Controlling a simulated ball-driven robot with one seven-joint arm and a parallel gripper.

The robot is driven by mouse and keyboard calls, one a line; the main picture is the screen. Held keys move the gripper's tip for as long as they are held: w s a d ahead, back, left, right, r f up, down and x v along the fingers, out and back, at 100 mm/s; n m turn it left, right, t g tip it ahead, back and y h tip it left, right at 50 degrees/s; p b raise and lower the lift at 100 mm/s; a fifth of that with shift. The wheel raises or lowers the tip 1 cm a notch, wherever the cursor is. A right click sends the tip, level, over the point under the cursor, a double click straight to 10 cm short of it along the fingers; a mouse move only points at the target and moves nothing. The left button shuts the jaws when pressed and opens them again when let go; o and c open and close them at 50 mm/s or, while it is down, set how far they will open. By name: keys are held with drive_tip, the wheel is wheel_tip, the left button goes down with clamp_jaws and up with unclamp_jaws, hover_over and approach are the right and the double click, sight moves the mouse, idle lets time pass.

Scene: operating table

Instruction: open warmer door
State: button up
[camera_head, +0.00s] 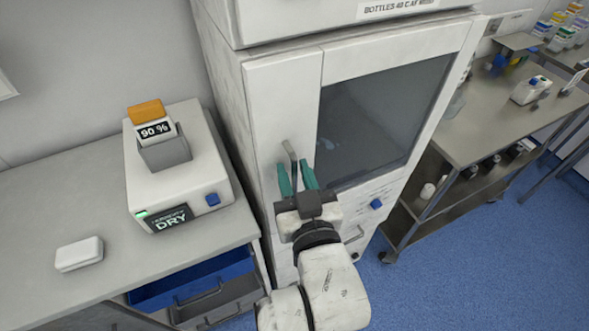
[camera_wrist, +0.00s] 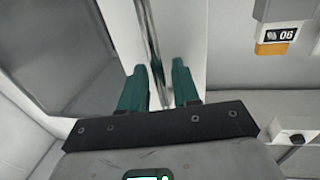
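The warmer is a tall white cabinet whose door (camera_head: 281,105) has a dark glass window (camera_head: 380,125). The door appears shut. A grey bar handle (camera_head: 289,152) stands upright on the door's left part, and it also shows in the wrist view (camera_wrist: 152,45). My gripper (camera_head: 298,170) is in front of the door at the handle's height. Its two green fingers (camera_wrist: 160,82) are apart, with the handle's line between them. I cannot tell whether either finger touches the handle. The handle's lower part is hidden by my gripper.
A grey counter (camera_head: 40,215) at left holds a white device (camera_head: 185,185) reading "DRY" and a small white box (camera_head: 79,254). A steel cart (camera_head: 500,110) with bottles stands at right. Blue floor (camera_head: 480,270) is open at the front right.

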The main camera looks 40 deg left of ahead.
drive_tip(key=shift+w+a, duration=0.1)
drive_tip(key=shift+a, duration=0.05)
clamp_jaws()
idle(0.5)
